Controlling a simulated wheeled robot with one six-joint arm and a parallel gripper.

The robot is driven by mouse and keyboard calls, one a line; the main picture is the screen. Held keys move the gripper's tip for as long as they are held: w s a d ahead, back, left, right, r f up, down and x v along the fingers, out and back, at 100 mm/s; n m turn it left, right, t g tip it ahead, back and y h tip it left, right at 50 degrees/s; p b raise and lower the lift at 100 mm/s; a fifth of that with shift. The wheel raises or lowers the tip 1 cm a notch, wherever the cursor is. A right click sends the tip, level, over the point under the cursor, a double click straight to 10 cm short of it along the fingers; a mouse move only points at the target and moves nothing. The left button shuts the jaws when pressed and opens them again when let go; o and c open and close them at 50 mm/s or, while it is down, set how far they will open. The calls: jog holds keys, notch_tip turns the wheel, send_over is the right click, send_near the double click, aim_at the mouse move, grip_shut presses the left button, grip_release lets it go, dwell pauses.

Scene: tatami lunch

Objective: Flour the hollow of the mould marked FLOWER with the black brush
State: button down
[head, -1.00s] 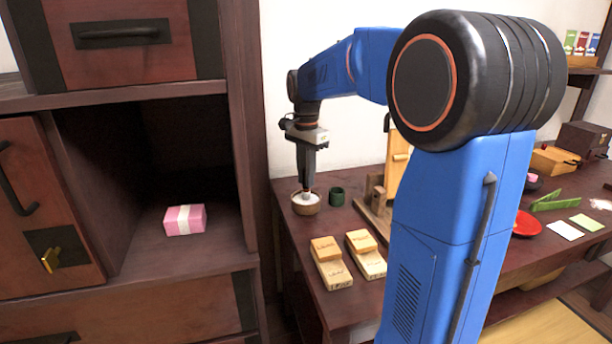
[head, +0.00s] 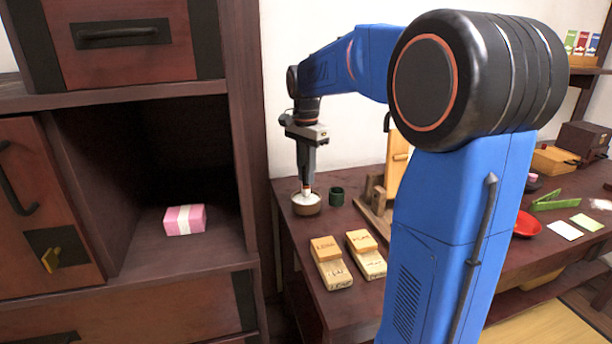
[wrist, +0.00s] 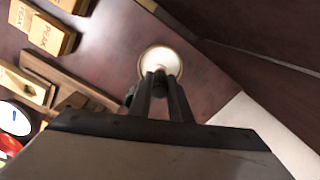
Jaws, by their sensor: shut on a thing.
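My gripper (head: 307,180) points down over a round wooden bowl (head: 307,210) with a pale filling, at the table's far left corner. It is shut on the brush (head: 307,189), whose lower end is at the bowl's opening. In the wrist view the brush (wrist: 160,71) overlaps the near side of the bowl (wrist: 149,57); whether it touches the filling is unclear. Two wooden moulds stand at the table's left front, a left one (head: 336,275) and a right one (head: 371,264), each with a smaller block on top. A block in the wrist view (wrist: 47,36) reads PEAK. I cannot read FLOWER anywhere.
A dark green cup (head: 336,196) stands just right of the bowl. A wooden rack (head: 376,205) with an upright board (head: 398,165) is further right. A red dish (head: 527,224) and cards lie beyond my arm. A dark cabinet on the left holds a pink box (head: 185,220).

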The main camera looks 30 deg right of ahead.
jog(key=shift+r, duration=3)
jog(key=shift+f, duration=3.5)
jog(key=shift+r, duration=0.1)
